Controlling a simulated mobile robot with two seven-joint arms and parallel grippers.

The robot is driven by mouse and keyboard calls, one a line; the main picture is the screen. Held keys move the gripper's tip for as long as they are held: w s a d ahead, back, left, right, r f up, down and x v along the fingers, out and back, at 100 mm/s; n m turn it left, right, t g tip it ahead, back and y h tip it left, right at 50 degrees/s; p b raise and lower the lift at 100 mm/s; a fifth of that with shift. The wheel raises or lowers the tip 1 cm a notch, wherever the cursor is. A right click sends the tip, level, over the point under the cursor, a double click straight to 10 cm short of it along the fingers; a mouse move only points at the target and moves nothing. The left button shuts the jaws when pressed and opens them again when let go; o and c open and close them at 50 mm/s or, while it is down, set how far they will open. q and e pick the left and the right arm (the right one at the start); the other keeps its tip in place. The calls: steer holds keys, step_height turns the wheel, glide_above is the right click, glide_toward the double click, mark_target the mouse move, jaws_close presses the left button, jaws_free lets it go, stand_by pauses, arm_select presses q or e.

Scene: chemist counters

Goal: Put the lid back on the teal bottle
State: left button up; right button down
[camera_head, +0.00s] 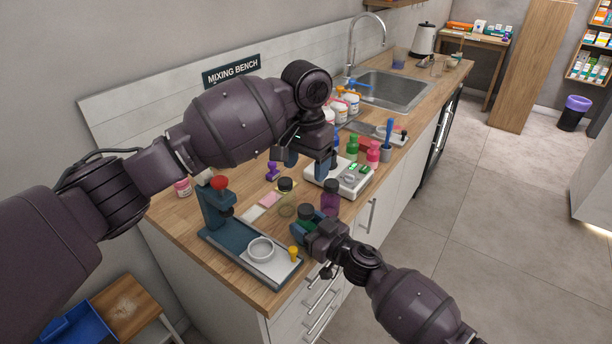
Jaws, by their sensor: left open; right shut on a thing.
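My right gripper (312,234) is low at the front edge of the wooden counter, shut on a small dark-green or teal bottle (304,225). The bottle looks upright and has a dark round top (306,211); whether this is a lid or the bare mouth, I cannot tell. My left gripper (306,165) is higher, open, its fingers pointing down above the counter near the white scale. I see nothing between its fingers. I cannot pick out a separate loose lid.
A dark-capped clear bottle (286,200) and a purple bottle (331,199) stand close behind the held bottle. A white scale (348,184) is behind them. A blue press (214,208) and a tray with a white dish (261,249) are at left. Green (352,149) and pink (373,155) bottles stand farther back.

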stand_by(0.3)
steer(key=shift+c, duration=1.5)
jaws_free()
steer(key=v, duration=1)
steer(key=shift+s+d+p, duration=0.25)
steer(key=shift+d+p, duration=0.05)
